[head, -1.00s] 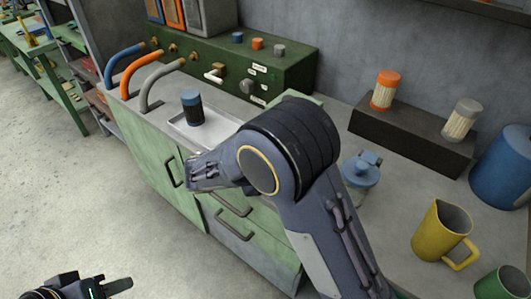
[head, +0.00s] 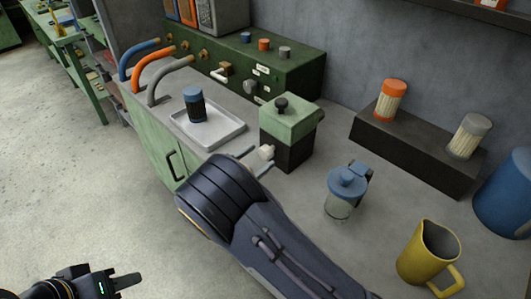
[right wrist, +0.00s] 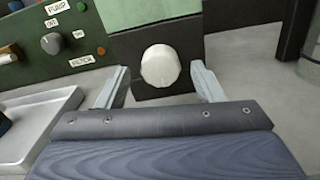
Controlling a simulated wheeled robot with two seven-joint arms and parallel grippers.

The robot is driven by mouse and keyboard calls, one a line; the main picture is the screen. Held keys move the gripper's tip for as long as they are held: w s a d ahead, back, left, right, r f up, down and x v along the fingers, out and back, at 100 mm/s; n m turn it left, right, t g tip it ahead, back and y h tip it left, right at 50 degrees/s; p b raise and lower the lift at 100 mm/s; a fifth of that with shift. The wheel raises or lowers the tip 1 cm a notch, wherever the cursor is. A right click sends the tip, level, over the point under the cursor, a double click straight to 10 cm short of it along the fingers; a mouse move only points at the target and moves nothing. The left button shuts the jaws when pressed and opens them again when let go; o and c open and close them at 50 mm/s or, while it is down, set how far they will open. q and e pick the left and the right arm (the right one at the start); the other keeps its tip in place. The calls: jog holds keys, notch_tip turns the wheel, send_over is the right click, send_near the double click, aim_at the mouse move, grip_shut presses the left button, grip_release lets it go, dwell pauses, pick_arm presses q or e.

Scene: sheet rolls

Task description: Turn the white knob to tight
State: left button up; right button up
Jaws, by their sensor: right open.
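The white knob (head: 267,152) is on the front of a small box (head: 288,128) with a green upper part and a black lower part. In the right wrist view the knob (right wrist: 160,66) faces me near the middle, round with slightly flattened edges. My right gripper (head: 256,161) is open in front of the box. Its two fingers stand on either side of the knob, with a visible gap on each side. Any tight marking on the box is not visible. My left gripper (head: 118,284) is at the lower left over the floor, partly cut off, far from the knob.
A metal tray (head: 232,138) with a dark blue-banded jar (head: 195,104) lies left of the box. A blue-lidded jar (head: 342,192) and a yellow jug (head: 428,252) stand to the right. A green panel (head: 300,72) with knobs and labels is behind.

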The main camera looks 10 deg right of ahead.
aim_at(262, 157)
jog(key=shift+x, duration=1.6)
jog(key=shift+s, duration=0.1)
jog(key=c, duration=1)
jog(key=shift+o, duration=0.2)
jog(key=shift+f+m+b, duration=0.2)
jog(key=shift+m+b, duration=0.7)
jog(key=shift+b, duration=0.15)
jog(key=m+b, duration=1.4)
jog(key=b, duration=0.1)
jog(key=shift+f+b, duration=0.2)
jog(key=shift+b, duration=0.2)
jog(key=m+b, duration=1.4)
jog(key=b, duration=0.3)
jog(key=shift+b, duration=0.4)
jog(key=m+b, duration=0.1)
jog(key=m, duration=0.1)
jog(key=shift+a+r+m+b, duration=0.1)
jog(key=shift+r+m+b, duration=0.1)
jog(key=shift+m+b, duration=0.15)
jog(key=shift+r+m, duration=0.1)
jog(key=shift+m, duration=1.75)
